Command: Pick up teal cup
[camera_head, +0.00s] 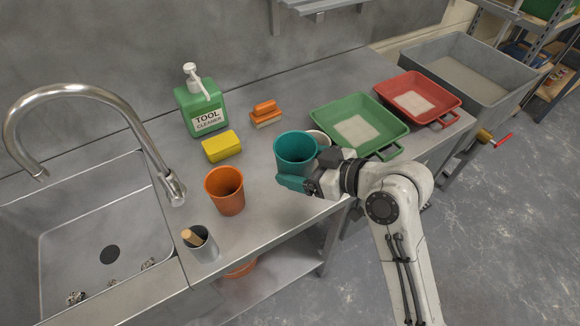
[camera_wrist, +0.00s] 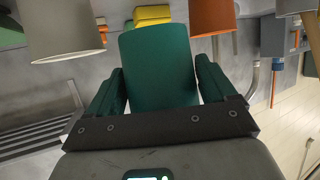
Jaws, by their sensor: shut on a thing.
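The teal cup (camera_head: 291,152) stands roughly upright over the steel counter, its open mouth showing in the head view. My gripper (camera_head: 298,184) is shut on it, with one teal finger in front of the cup's lower part. In the wrist view the cup (camera_wrist: 158,62) fills the space between the two dark green fingers of my gripper (camera_wrist: 160,78). The cup's base is hidden by the finger, so I cannot tell whether it touches the counter.
A pale cup (camera_head: 319,138) is close behind the teal cup, also in the wrist view (camera_wrist: 65,30). Green (camera_head: 387,148) and red (camera_head: 441,116) trays lie right.

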